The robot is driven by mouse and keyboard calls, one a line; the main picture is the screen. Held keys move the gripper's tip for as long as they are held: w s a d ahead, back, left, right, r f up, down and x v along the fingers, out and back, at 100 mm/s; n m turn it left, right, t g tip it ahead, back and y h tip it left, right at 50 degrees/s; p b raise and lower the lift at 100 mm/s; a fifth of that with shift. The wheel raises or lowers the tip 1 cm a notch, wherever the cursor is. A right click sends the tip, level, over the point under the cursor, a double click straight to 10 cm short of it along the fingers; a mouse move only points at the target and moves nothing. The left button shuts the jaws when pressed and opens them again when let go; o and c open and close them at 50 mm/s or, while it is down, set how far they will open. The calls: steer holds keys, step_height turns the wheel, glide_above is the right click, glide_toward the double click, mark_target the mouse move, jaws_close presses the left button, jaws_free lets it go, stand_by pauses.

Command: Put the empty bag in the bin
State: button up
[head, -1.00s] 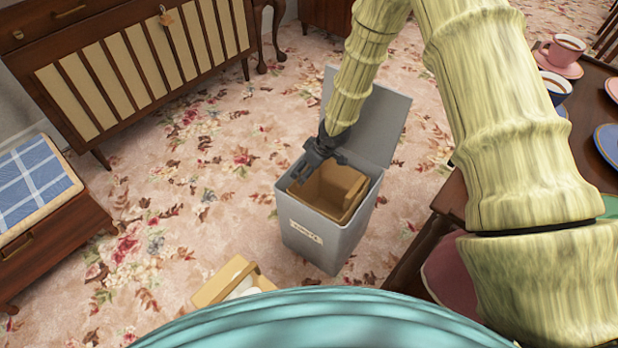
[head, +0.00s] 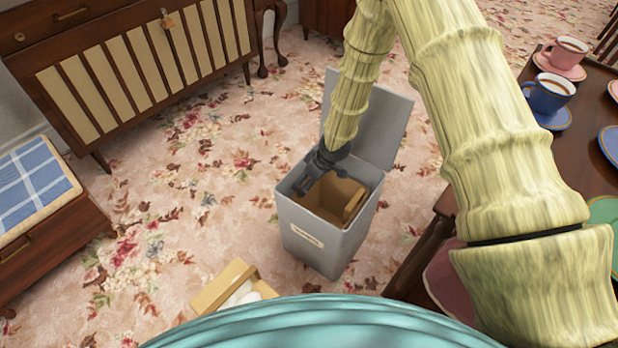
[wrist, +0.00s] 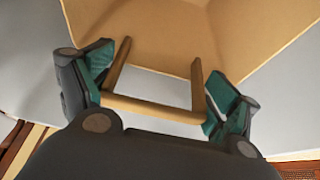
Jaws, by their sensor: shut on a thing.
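The tan paper bag (head: 335,202) is inside the open grey bin (head: 318,248), below the rim. In the wrist view the bag (wrist: 165,30) fills the top, with its loop handle (wrist: 155,109) between my two fingers. My gripper (head: 311,182) is at the bin's left inner side, reaching down over the rim. My gripper (wrist: 158,88) is shut on the bag's handle. The bin's lid (head: 372,120) stands open at the back. The bag's bottom and the bin floor are hidden.
A tan box or bag (head: 222,287) with white contents is partly visible at the bottom. A dark table (head: 560,160) with cups and plates is on the right. A wooden bench (head: 60,235) is on the left. Floral carpet (head: 190,205) is clear left of the bin.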

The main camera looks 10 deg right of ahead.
steer(key=shift+f, duration=0.15)
steer(key=o, duration=1)
steer(key=shift+c, duration=0.2)
steer(key=shift+r, duration=0.45)
steer(key=p+v, duration=0.3)
steer(key=v, duration=0.9)
steer(key=shift+r, duration=0.15)
